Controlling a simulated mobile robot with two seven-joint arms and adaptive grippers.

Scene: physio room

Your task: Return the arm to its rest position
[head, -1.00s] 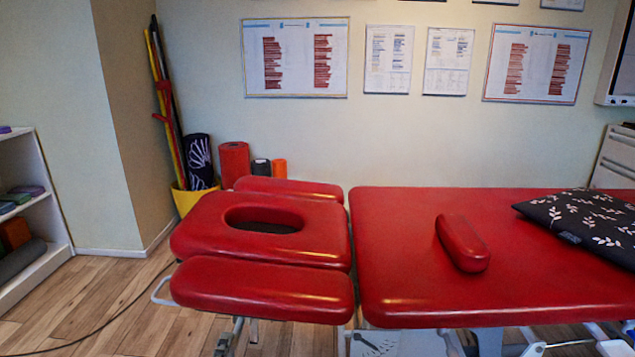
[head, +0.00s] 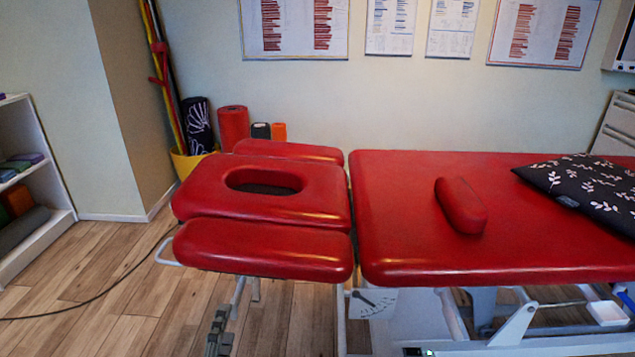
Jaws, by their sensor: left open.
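My left gripper (head: 219,328) shows only in part at the bottom edge of the head view, left of centre. It is dark, open and seems empty. It appears below the red padded headrest section of the treatment table (head: 255,250), in front of a pale table leg. The rest of the left arm is out of frame. My right gripper is not in view.
The red treatment table (head: 400,200) fills the middle and right. On it lie a red bolster (head: 461,205) and a dark leaf-patterned pillow (head: 585,188). A white shelf (head: 45,185) stands at left. A cable (head: 100,290) crosses the open wooden floor.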

